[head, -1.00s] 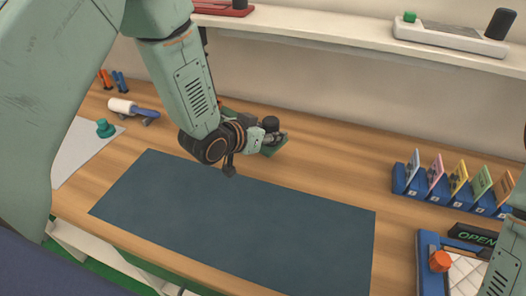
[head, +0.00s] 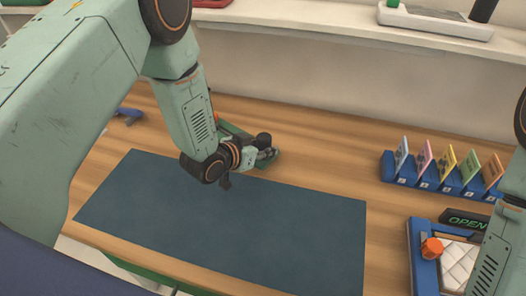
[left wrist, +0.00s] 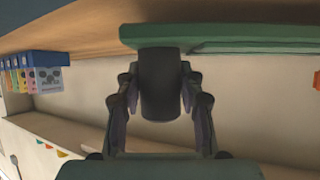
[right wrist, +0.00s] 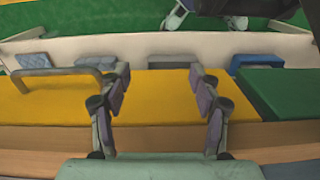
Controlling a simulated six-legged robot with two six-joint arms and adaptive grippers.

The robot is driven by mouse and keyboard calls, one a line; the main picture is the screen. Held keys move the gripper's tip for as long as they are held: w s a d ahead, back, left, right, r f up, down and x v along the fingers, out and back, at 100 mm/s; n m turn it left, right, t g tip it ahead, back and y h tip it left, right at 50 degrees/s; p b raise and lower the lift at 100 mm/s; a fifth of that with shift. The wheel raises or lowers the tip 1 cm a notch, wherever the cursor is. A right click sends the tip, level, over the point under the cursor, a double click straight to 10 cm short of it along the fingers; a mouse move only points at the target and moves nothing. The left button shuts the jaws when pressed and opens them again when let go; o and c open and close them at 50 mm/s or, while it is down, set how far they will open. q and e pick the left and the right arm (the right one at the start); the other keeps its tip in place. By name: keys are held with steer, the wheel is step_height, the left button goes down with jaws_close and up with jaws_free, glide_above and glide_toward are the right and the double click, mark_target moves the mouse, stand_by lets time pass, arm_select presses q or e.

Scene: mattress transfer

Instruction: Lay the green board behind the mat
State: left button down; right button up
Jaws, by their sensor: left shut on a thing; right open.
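The dark blue-grey mat (head: 225,222) lies flat on the wooden table. The green board (head: 266,161) is just behind the mat's back edge in the head view, partly hidden by my left arm. It carries a dark round knob (head: 264,140). My left gripper (head: 267,152) is shut on this knob. In the left wrist view the knob (left wrist: 159,85) sits between the fingers, with the green board (left wrist: 235,37) along the top beside the wood. I cannot tell whether the board touches the table. My right gripper (right wrist: 160,88) is open and empty in the right wrist view.
A blue rack (head: 438,177) with several coloured cards stands at the back right. A blue tray (head: 416,255) and a dark OPEN sign (head: 467,219) are at the right. A white shelf (head: 350,22) runs along the wall. Bare table lies between board and rack.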

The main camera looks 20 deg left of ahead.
arm_select(q)
steer(key=shift+f, duration=0.65)
steer(key=shift+s+a+f, duration=0.15)
steer(key=shift+a+f, duration=0.05)
steer(key=shift+d, duration=0.1)
steer(key=shift+w+f, duration=0.15)
steer(key=shift+w, duration=0.05)
steer(key=c, duration=1.2)
jaws_free()
steer(key=shift+d, duration=0.1)
steer(key=o, duration=0.4)
steer(key=shift+s, duration=0.2)
steer(key=shift+c, duration=0.2)
